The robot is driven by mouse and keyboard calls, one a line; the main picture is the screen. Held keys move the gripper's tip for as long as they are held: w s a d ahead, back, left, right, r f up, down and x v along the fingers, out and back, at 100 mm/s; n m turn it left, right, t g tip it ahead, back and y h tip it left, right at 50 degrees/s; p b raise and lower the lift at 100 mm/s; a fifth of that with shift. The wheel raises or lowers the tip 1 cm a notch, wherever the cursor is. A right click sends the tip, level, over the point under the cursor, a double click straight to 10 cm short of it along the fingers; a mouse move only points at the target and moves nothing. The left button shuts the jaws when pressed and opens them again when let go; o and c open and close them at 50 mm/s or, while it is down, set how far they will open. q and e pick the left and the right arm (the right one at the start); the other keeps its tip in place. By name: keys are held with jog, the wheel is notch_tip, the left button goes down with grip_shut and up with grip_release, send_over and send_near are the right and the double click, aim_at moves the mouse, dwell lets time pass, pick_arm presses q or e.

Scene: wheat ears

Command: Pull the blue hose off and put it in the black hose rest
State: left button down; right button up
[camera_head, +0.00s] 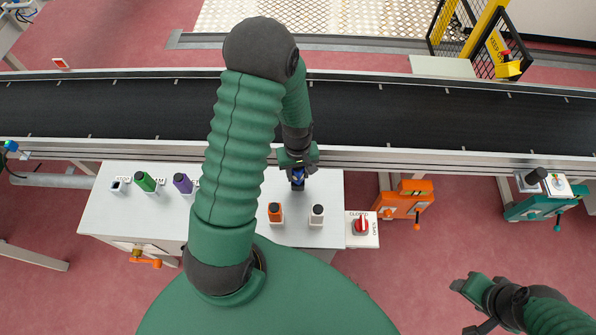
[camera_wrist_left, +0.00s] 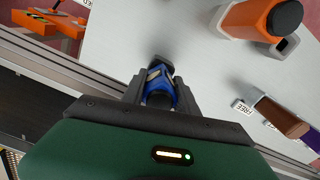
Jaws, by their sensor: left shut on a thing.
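The blue hose (camera_head: 298,183) stands at the back of the pale panel (camera_head: 330,190), partly hidden under my left gripper (camera_head: 297,168). In the left wrist view the blue hose (camera_wrist_left: 158,88) sits between the two dark fingers of my left gripper (camera_wrist_left: 160,92), which are shut on it. Its lower end is too hidden to tell whether it still sits in its holder. A small grey holder with a dark opening (camera_head: 117,187) stands at the panel's left end; I cannot tell whether it is the black hose rest. My right gripper (camera_head: 468,305) is open and empty, right of the panel.
Green (camera_head: 145,182), purple (camera_head: 183,184), orange (camera_head: 275,212) and white (camera_head: 317,214) hose pieces stand on the panel. A red rotary switch (camera_head: 361,226) is at its right end. A black conveyor (camera_head: 400,115) runs behind. Orange (camera_head: 404,200) and teal (camera_head: 540,200) devices stand right.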

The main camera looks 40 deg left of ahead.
pick_arm(q)
jog(key=shift+f, duration=0.2)
jog(key=c, duration=0.9)
grip_release()
jog(key=shift+o, duration=0.2)
jog(key=shift+r, duration=0.1)
